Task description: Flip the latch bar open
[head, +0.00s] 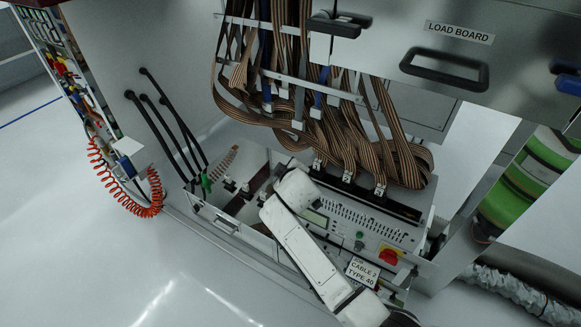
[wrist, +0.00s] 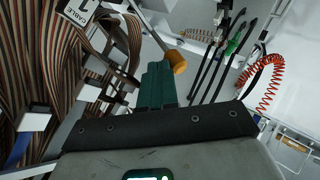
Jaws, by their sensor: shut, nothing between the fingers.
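In the wrist view a pale bar (wrist: 150,30) ends in an orange-brown knob (wrist: 176,62); it looks like the latch bar, but its pivot is not clear. My gripper (wrist: 160,66) has its teal fingers shut together and empty. Their tips are just left of the knob; I cannot tell whether they touch it. In the head view my white arm reaches up over the open cable compartment. My fingers and the knob cannot be made out there.
Brown ribbon cables (head: 345,135) hang close on the right. A control panel (head: 370,235) with a red switch (head: 389,256) lies beside my arm. Black hoses (head: 165,125), a green connector (head: 206,183) and an orange coiled hose (head: 150,205) are left. The floor at lower left is clear.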

